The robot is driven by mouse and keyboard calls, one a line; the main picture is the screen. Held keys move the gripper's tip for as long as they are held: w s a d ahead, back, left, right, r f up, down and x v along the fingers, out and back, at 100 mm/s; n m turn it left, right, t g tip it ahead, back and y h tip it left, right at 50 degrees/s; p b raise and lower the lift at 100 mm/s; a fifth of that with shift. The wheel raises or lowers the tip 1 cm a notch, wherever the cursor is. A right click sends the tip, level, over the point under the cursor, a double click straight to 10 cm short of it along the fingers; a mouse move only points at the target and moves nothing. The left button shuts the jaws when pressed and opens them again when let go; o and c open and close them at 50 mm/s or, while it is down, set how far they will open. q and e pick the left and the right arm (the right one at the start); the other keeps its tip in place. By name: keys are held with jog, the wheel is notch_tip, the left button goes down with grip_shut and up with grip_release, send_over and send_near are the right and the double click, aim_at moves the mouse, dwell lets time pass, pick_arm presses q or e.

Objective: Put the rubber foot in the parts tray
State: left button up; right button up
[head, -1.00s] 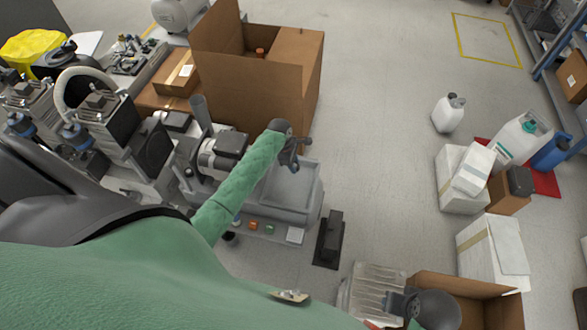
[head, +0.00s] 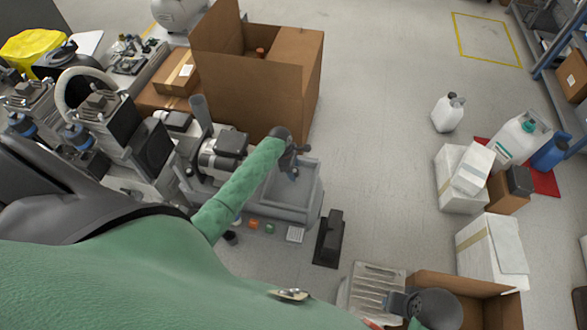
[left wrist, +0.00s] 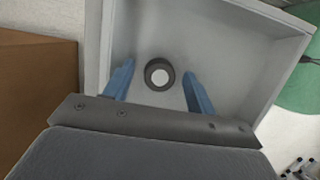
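The rubber foot (left wrist: 160,73) is a dark ring with a pale centre. In the left wrist view it appears on the floor of the grey parts tray (left wrist: 225,45), between my fingertips with a gap on each side. My left gripper (left wrist: 159,72) has two blue fingers spread apart. In the head view my left gripper (head: 291,172) is over the grey tray (head: 311,197), and the foot cannot be made out there. What seems to be my right gripper (head: 396,302) is at the bottom right; its fingers are not clear.
A large open cardboard box (head: 245,85) stands behind the tray. Compressor parts (head: 222,148) crowd the bench to the left. A black block (head: 329,238) and small coloured items (head: 254,224) lie in front. Open floor (head: 385,150) lies to the right.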

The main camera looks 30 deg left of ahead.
pick_arm(q)
jog(key=shift+r, duration=0.15)
jog(key=w+v, duration=0.1)
jog(key=v, duration=1.1)
jog(key=s+d+r+m+y, duration=0.1)
jog(key=s+d+m, duration=0.55)
jog(key=s, duration=0.35)
jog(key=s+d+m, duration=0.6)
jog(key=s+d, duration=0.2)
jog(key=s, duration=0.3)
jog(key=s+d+r+m, duration=0.3)
jog(key=s+r+m, duration=0.2)
jog(key=s, duration=0.2)
jog(key=s+d+r+m+t, duration=0.1)
jog(key=s+d+r+m, duration=0.2)
jog(key=s+r+m, duration=0.2)
jog(key=s+r, duration=0.1)
jog(key=s, duration=0.2)
jog(key=shift+s+d+b, duration=0.3)
jog(key=shift+b, duration=0.05)
